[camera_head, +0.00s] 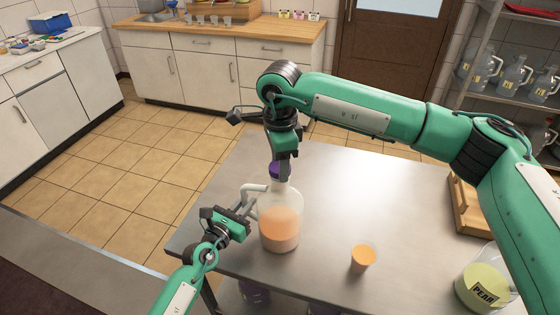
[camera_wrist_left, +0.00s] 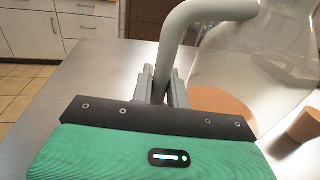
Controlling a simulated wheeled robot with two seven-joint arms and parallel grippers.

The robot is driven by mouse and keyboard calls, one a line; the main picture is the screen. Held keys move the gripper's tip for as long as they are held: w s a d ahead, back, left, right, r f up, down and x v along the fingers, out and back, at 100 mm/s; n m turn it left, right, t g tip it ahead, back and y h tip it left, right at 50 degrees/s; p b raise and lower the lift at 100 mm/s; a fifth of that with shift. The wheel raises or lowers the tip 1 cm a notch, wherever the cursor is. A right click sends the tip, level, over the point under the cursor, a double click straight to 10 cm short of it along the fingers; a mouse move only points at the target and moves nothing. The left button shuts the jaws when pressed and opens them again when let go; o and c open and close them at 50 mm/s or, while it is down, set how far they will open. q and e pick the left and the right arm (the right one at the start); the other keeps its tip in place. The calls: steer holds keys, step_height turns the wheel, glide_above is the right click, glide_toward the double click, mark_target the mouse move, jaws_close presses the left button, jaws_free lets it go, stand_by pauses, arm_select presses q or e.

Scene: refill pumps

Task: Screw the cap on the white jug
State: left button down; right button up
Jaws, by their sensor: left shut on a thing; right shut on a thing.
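The white translucent jug (camera_head: 279,222) stands upright on the steel table, with orange liquid in its lower half. In the left wrist view, the jug's body (camera_wrist_left: 255,55) fills the upper right. My left gripper (camera_head: 240,211) is shut on the jug's handle (camera_head: 250,192), which also shows in the left wrist view (camera_wrist_left: 186,35). My right gripper (camera_head: 284,172) points down over the jug's neck and is shut on the purple cap (camera_head: 274,171). The cap is at the mouth of the jug, partly hidden by the fingers. How far it is threaded cannot be told.
A jug labelled PEAR (camera_head: 484,281) and a wooden tray (camera_head: 466,210) are at the right. The table behind the jug is clear.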

steer(key=m, duration=1.5)
steer(key=shift+m, duration=0.3)
steer(key=m, duration=0.5)
steer(key=shift+m, duration=0.4)
steer(key=o, duration=1.2)
steer(key=shift+c, duration=0.2)
step_height(320, 180, up, 12)
